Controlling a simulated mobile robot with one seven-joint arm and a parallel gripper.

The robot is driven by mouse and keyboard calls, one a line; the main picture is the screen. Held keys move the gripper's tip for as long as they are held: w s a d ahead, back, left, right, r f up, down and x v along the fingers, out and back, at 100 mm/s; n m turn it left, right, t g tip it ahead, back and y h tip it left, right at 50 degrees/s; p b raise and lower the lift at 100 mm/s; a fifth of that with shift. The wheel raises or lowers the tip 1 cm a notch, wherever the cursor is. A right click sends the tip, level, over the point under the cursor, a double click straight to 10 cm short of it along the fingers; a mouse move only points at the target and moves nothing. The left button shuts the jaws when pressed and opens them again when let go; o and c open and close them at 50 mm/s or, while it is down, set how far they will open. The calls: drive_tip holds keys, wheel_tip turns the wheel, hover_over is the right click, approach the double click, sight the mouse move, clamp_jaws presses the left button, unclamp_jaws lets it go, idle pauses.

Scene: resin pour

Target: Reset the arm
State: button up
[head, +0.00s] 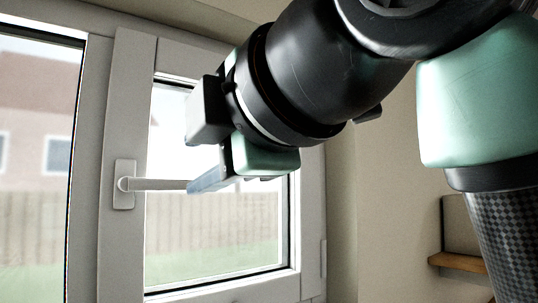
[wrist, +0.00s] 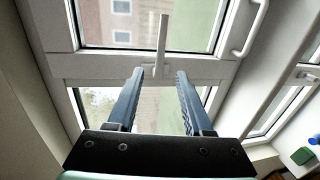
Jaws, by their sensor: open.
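My gripper (head: 205,182) is at the end of my arm, in front of the window in the head view. In the wrist view its two dark blue-grey fingers (wrist: 158,74) are spread apart with nothing held between them. A white window handle (head: 155,184) lies level on the frame in the head view, and its free end meets the fingertip in the picture. In the wrist view the handle (wrist: 162,42) shows beyond the gap between the fingertips. I cannot tell whether the fingers touch it.
The window frame (head: 118,80) looks shut, with a fence and house outside. A wooden shelf (head: 460,263) is at the lower right in the head view. Another handle (wrist: 252,30) and a small green object (wrist: 301,156) show at the right in the wrist view.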

idle(0.4)
drive_tip(key=d+f+m+t+h+b, duration=0.2)
drive_tip(key=d+f+m+t+b, duration=0.2)
drive_tip(key=f+m+t+b, duration=1.05)
drive_tip(key=s+d+f+m+h, duration=0.3)
drive_tip(key=s+m+h, duration=0.4)
drive_tip(key=m, duration=0.4)
drive_tip(key=shift+d+f+p, duration=0.3)
drive_tip(key=shift+d+p, duration=0.05)
drive_tip(key=shift+c, duration=0.3)
